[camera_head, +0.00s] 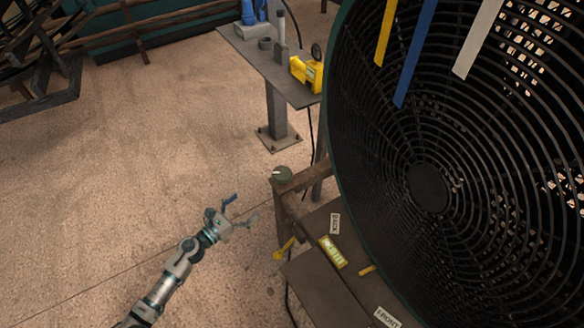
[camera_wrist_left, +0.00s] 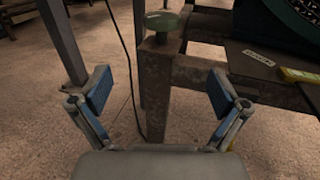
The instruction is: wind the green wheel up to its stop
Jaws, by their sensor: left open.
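The green wheel (camera_head: 282,174) is a small round knob on top of a rusty post at the left corner of the fan's stand. It also shows in the left wrist view (camera_wrist_left: 162,21), top centre, past the fingertips. My left gripper (camera_head: 240,210) is open and empty, to the left of the wheel and apart from it in the head view. In the left wrist view its two blue-padded fingers (camera_wrist_left: 160,92) are spread wide, with the rusty post (camera_wrist_left: 157,85) showing between them. My right gripper is not in view.
A large black fan (camera_head: 430,190) fills the right side. A brown shelf (camera_head: 325,285) below it carries a yellow level (camera_head: 333,252) and a BACK label (camera_head: 335,223). A yellow lever (camera_head: 284,249) sticks out at the left. A grey table (camera_head: 262,62) with tools stands behind. Open floor lies left.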

